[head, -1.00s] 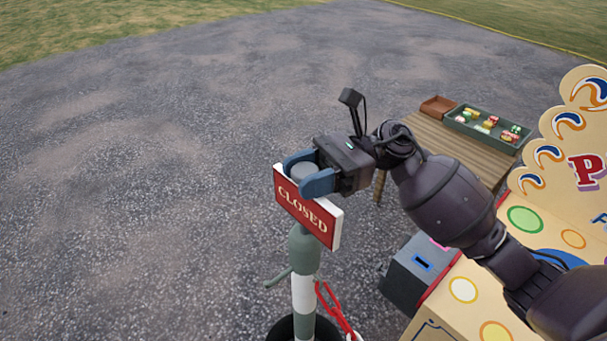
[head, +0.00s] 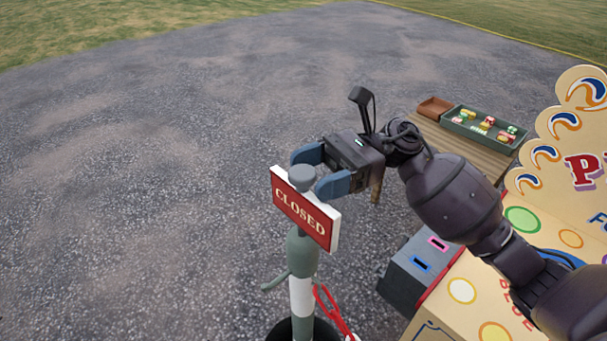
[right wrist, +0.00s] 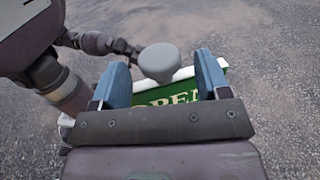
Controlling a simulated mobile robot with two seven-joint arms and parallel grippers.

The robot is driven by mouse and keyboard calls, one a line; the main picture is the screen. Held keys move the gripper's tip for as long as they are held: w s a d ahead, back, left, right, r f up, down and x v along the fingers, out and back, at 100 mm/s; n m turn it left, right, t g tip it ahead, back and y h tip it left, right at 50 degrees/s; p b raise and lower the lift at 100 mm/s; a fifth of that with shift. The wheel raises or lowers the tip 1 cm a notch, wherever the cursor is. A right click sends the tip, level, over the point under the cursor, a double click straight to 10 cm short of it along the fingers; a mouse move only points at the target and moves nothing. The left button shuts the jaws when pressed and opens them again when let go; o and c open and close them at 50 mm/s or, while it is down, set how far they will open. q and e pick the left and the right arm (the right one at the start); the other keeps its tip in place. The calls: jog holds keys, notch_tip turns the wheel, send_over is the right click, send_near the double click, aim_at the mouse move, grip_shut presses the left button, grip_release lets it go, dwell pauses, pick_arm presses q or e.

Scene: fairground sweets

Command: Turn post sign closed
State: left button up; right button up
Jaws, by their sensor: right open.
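The post sign (head: 304,211) shows a red face with "CLOSED" toward the head camera. It sits upright on a green and white post (head: 302,290). A grey round knob (head: 302,174) tops the post above the sign. My right gripper (head: 318,172) is open, its blue fingers apart from the knob on the near side of my arm. In the right wrist view the knob (right wrist: 159,62) stands beyond and between the open fingers (right wrist: 162,75). The sign's green back (right wrist: 170,98) shows there, with part of "OPEN" readable. My left gripper is not in view.
A grey box (head: 420,268) and a painted stall (head: 480,285) stand to the right. A wooden table (head: 463,143) holds a green tray (head: 487,140) behind. The paving at left is clear.

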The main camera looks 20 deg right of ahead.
jog(key=w+d, duration=0.1)
jog(key=d, duration=0.7)
jog(key=shift+d+b, duration=0.2)
jog(key=shift+b, duration=0.15)
jog(key=shift+w, duration=0.1)
